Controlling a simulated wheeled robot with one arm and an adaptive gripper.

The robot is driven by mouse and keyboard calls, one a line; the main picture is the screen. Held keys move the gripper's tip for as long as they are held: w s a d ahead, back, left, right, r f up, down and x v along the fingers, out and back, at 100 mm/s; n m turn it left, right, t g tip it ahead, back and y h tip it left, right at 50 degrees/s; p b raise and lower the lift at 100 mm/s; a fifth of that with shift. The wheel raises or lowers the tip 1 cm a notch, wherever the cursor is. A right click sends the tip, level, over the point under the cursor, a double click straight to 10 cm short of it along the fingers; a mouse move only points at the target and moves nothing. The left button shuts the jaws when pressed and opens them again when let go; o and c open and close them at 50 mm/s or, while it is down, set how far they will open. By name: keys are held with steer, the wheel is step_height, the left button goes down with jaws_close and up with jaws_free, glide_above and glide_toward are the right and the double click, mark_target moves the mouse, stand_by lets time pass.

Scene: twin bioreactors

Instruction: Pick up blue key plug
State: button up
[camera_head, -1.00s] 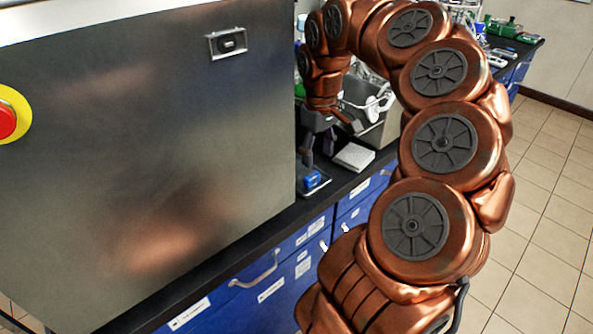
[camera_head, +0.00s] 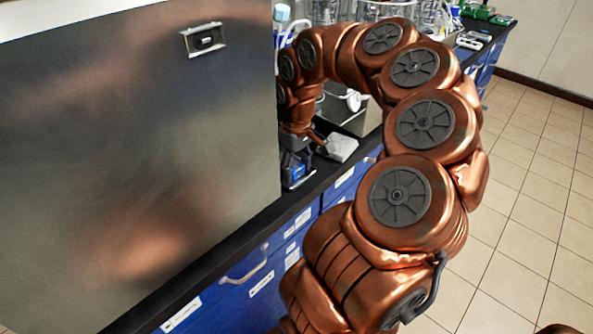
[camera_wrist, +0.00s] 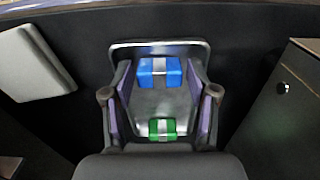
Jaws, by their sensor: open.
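The blue key plug (camera_wrist: 160,72) is a small blue block with a silver band. In the wrist view it sits toward the far end of a shiny metal tray (camera_wrist: 160,47) on the dark bench. My gripper (camera_wrist: 163,80) is open over the tray, one finger on each side of the blue plug, with gaps between. I cannot tell whether the fingertips are down at its height. A green block with a silver band (camera_wrist: 162,129) lies on the same tray, nearer my palm. In the head view my gripper (camera_head: 297,172) is low beside the metal cabinet, and the blue plug (camera_head: 297,172) shows partly between its fingers.
A large metal cabinet (camera_head: 140,150) stands close on the left. A pale grey block (camera_head: 341,147) lies on the bench to the right of my gripper and shows at upper left in the wrist view (camera_wrist: 36,63). Glassware and a grey bin stand behind.

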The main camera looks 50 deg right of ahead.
steer(key=shift+f, duration=0.1)
steer(key=c, duration=0.9)
